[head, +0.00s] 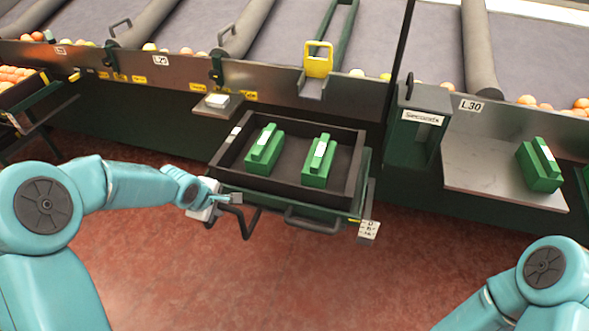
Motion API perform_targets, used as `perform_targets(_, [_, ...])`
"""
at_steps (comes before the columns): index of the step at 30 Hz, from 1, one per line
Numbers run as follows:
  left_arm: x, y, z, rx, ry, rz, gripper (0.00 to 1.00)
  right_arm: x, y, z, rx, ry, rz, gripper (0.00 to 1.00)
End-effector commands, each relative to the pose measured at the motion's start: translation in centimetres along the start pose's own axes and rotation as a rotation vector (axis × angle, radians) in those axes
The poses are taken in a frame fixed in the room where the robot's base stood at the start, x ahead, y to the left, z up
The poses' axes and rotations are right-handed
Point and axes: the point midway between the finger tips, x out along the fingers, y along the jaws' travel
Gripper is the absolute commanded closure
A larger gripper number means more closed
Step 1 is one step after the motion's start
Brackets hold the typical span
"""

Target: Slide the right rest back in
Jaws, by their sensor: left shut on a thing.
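The rest (362,185) is a green frame that sticks out from the dark machine front at the centre. A black crate (357,165) sits on it. A dark pull handle (312,220) runs along the rest's front edge, and a bent black bar (245,228) hangs at its left front corner. My left gripper (232,199) is at this corner, shut on the black bar; the exact grip is small and partly hidden. My right gripper is out of view; only part of that arm shows at the lower right.
Two green blocks with white labels (264,150) stand in the crate. A green bin marked Seconds (412,145) and a grey shelf (480,165) with another green block (540,165) are to the right. A crate of oranges (15,93) is at far left. The red floor (290,290) in front is clear.

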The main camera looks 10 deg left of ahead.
Motion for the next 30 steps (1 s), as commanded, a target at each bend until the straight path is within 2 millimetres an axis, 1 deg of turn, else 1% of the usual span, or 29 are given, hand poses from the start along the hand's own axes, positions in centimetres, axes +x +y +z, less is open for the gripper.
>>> perform_targets(4, [0.3, 0.8, -0.1, -0.001, 0.001, 0.005, 1.00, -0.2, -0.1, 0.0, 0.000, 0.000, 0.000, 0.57])
perform_targets(30, [2.3, 4.7, -0.1, -0.001, 0.001, 0.006, 1.00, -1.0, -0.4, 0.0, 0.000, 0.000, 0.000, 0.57])
